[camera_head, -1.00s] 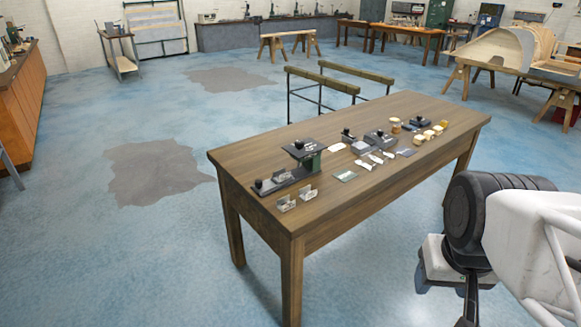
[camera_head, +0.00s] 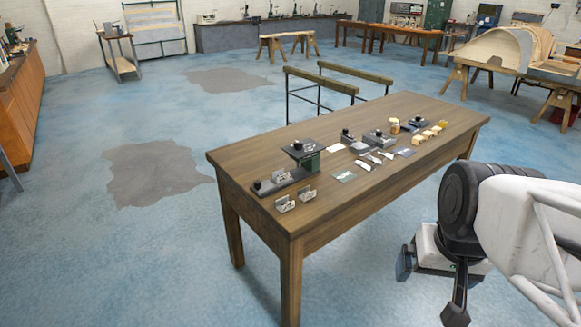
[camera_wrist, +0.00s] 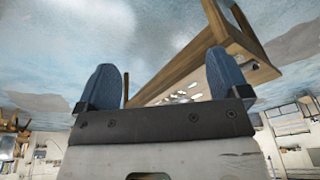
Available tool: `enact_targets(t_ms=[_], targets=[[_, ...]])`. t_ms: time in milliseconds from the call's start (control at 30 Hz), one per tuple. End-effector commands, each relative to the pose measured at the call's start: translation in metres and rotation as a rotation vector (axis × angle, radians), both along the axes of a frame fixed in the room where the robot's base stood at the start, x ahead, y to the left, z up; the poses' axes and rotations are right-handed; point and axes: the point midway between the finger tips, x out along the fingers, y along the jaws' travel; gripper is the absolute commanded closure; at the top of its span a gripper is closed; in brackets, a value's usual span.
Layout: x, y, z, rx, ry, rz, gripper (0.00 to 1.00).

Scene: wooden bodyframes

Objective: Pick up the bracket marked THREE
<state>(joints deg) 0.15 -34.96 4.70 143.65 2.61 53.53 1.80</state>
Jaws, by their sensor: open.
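Two small metal brackets stand near the front left end of the wooden table (camera_head: 330,215): a front one (camera_head: 285,204) and one just behind it to the right (camera_head: 307,194). Any marking on them is too small to read, so I cannot tell which is THREE. My gripper (camera_head: 430,288) hangs beyond the table's near right side, well apart from the brackets. In the wrist view its two blue fingers stand wide apart with nothing between them (camera_wrist: 160,80). The table's edge and some small blurred items show beyond.
A dark plate on a green stand (camera_head: 303,152) rises behind the brackets. Jars (camera_head: 394,126), yellowish blocks (camera_head: 428,134), pale tools and black-knobbed fixtures crowd the table's right half. Two rails on stands (camera_head: 320,80) are behind the table.

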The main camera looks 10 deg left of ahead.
Motion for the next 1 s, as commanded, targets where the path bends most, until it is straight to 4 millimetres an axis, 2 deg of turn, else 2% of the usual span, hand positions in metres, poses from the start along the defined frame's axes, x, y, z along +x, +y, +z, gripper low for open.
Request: enact_targets(t_ms=[267, 633, 1000], targets=[[0.058, 0.035, 0.005, 0.189, 0.028, -0.112, 0.06], [0.160, 0.093, 0.008, 0.495, 0.092, -0.338, 0.06], [0.268, 0.147, -0.005, 0.774, 0.180, -0.598, 0.06]])
